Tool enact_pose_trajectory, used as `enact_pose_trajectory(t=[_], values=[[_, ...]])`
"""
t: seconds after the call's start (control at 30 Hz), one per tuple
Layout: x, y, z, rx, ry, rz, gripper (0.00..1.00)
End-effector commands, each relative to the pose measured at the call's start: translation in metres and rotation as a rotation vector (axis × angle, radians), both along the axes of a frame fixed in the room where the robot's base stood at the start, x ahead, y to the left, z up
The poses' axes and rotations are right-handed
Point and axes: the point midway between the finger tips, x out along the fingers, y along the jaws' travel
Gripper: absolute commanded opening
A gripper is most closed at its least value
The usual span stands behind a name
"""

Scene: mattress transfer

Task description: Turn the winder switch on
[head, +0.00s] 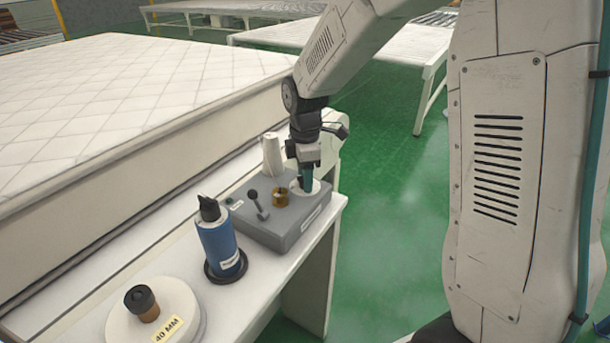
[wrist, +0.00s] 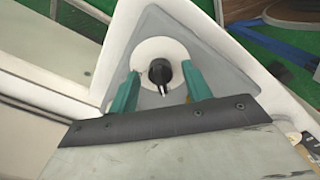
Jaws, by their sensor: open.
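The grey control box (head: 258,222) sits on the white ledge and carries a black lever (head: 257,204), a brass-coloured knob (head: 280,198) and a white round plate (head: 317,187). In the wrist view a black rotary knob (wrist: 160,71) stands at the centre of that white plate (wrist: 150,50). My gripper (head: 307,184) points down over the plate. Its two teal fingers (wrist: 160,84) are open, one on each side of the knob, with visible gaps. The knob is hidden behind my gripper in the head view. I cannot read which control is the winder switch.
A blue bottle-like cylinder (head: 220,243) and a white disc labelled 40 MM (head: 178,306) stand on the near part of the ledge (head: 265,291). A white cone (head: 272,155) stands behind the box. A quilted mattress (head: 120,90) lies left. Green floor on the right is clear.

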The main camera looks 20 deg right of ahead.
Motion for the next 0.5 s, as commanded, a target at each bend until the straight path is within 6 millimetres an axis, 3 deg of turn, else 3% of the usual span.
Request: enact_pose_trajectory(t=[0.27, 0.43, 0.5], values=[[-0.0001, -0.0001, -0.0029, 0.000, 0.000, -0.001, 0.49], [-0.0002, -0.0001, -0.0027, 0.000, 0.000, -0.001, 0.07], [-0.0002, -0.0001, -0.0027, 0.000, 0.000, -0.001, 0.04]])
